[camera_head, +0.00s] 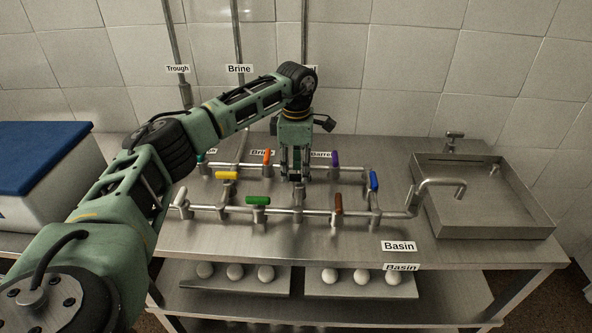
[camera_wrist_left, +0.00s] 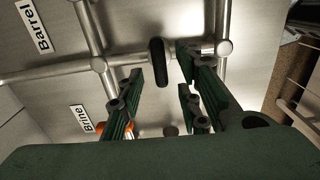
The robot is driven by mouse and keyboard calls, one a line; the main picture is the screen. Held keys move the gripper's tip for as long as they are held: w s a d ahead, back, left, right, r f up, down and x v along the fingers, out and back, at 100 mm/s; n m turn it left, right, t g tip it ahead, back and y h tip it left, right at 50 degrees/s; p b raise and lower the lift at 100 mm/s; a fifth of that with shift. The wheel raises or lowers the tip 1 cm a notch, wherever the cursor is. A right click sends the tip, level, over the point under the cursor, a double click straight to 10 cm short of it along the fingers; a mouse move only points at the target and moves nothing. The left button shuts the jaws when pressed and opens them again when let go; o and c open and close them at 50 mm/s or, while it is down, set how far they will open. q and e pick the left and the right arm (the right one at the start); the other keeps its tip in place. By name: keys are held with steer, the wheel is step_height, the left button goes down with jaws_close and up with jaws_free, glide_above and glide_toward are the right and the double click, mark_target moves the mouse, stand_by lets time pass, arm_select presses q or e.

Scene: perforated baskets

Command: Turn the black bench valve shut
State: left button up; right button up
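The black valve handle (camera_wrist_left: 158,62) shows in the left wrist view as a short dark bar, lying crosswise over a steel pipe. My left gripper (camera_wrist_left: 160,78) is open, with one finger on each side of the handle and visible gaps between. In the head view my left gripper (camera_head: 296,178) points down over the middle of the bench pipework and hides the black handle. I cannot tell how deep the fingers reach around it. My right gripper is in neither view.
Other valves stand close by: orange (camera_head: 267,157), purple (camera_head: 335,159), blue (camera_head: 374,181), green (camera_head: 258,200), yellow (camera_head: 227,176), brown (camera_head: 338,203) and white (camera_head: 180,197). A steel basin (camera_head: 487,212) is at right; a blue-lidded box (camera_head: 45,158) at left. The bench front is clear.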

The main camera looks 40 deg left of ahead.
mark_target(296, 174)
arm_select(q)
step_height(296, 174, up, 11)
stand_by(0.3)
steer(key=shift+f, duration=0.1)
stand_by(0.4)
